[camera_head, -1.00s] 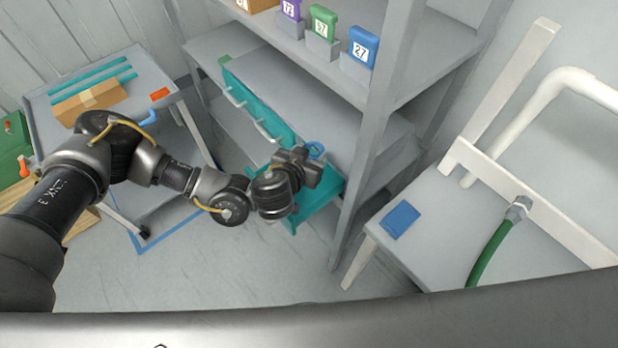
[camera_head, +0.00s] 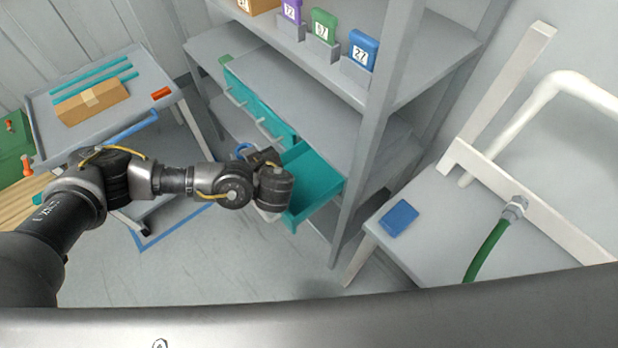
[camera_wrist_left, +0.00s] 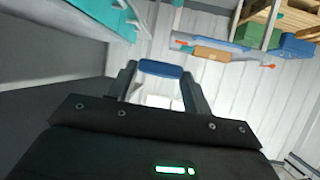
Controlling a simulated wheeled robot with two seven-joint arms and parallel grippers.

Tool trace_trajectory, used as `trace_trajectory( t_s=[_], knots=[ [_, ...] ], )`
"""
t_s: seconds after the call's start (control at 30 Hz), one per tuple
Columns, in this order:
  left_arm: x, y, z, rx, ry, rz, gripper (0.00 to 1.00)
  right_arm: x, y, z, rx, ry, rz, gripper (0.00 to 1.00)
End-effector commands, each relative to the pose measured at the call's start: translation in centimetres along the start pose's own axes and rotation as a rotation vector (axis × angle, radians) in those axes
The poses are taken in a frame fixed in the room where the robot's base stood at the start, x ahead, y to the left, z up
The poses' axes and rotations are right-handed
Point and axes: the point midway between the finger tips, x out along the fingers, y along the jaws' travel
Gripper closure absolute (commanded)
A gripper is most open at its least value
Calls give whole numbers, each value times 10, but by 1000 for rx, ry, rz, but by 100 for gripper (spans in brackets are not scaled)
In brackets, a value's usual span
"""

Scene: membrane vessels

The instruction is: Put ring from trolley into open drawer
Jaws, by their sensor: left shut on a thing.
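The blue ring (camera_head: 243,149) is in my left gripper (camera_head: 257,156), left of the open drawer and in front of the drawer fronts. In the left wrist view the ring (camera_wrist_left: 160,68) shows as a blue band between the two fingertips, which are shut on it. The open teal drawer (camera_head: 318,172) sticks out of the shelf unit's lower part; its visible floor is bare, and my wrist hides part of its left side. The trolley (camera_head: 110,123) stands at the left. My right gripper is not in view.
A grey shelf post (camera_head: 362,150) rises right of the drawer.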

Motion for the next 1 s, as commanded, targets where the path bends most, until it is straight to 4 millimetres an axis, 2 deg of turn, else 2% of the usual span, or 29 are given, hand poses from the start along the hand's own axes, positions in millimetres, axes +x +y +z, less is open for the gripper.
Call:
trace_trajectory(
  t_s=[0.03, 0.17, 0.33, 0.43, 0.7, 0.8, 1.0],
  knots=[
    [1, -7, 0, -20, -2, -41, 72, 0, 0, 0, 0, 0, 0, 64],
    [2, -15, -2, -43, 0, -89, 72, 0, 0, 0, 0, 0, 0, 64],
    [2, -7, 3, -44, 1, -90, 72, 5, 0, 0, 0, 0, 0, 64],
    [1, 11, 15, -45, 0, -88, 72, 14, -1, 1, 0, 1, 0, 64],
    [1, 79, 57, -45, -1, -87, 72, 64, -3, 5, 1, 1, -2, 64],
    [7, 91, 76, -45, -1, -88, 72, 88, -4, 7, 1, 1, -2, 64],
    [10, 109, 93, -45, 0, -88, 72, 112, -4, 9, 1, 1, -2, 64]
  ],
)
